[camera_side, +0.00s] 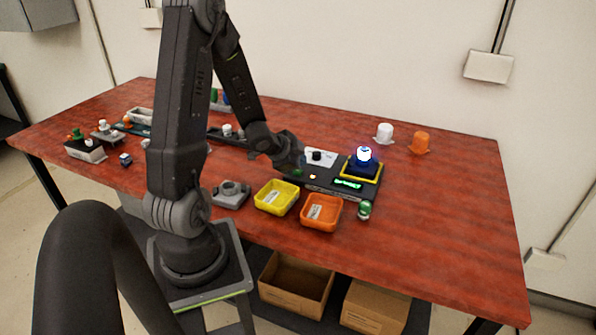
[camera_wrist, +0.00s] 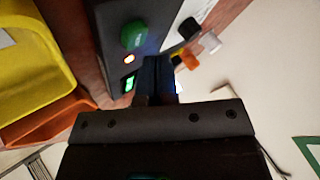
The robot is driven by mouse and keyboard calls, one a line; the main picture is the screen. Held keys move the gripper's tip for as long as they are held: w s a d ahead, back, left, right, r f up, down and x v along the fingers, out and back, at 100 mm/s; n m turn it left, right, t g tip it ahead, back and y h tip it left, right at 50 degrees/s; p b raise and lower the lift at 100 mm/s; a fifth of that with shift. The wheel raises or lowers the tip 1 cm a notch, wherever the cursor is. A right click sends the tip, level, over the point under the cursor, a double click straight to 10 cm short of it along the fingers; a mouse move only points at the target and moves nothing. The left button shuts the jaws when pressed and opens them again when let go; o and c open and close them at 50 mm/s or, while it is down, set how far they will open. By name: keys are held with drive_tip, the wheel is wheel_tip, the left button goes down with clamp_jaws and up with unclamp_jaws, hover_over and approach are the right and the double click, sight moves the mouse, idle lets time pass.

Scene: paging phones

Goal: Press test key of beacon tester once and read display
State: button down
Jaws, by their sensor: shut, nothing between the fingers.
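The beacon tester (camera_side: 327,187) is a dark box on the red table. Its round green key (camera_wrist: 133,33) shows in the wrist view, up and left of my fingertips, with visible space between them in the picture. A lit amber lamp (camera_wrist: 129,58) sits beside the key. The green display (camera_side: 347,183) is lit, but its characters are too small to read; it also shows in the wrist view (camera_wrist: 129,82), partly cut by my gripper. A blue beacon (camera_side: 364,158) with a bright top stands upright on the tester's yellow-edged square. My gripper (camera_wrist: 156,62) is shut and empty, over the tester.
A yellow bin (camera_side: 277,197) and an orange bin (camera_side: 321,212) stand in front of the tester. A green-capped piece (camera_side: 365,210) stands at its front right. White (camera_side: 384,133) and orange (camera_side: 420,143) beacons stand behind. The table's right side is clear.

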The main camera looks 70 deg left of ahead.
sight(299, 172)
drive_tip(key=shift+f, duration=0.1)
drive_tip(key=shift+f, duration=0.3)
drive_tip(key=shift+f, duration=0.5)
idle(0.8)
drive_tip(key=shift+r, duration=0.95)
drive_tip(key=shift+r, duration=2.5)
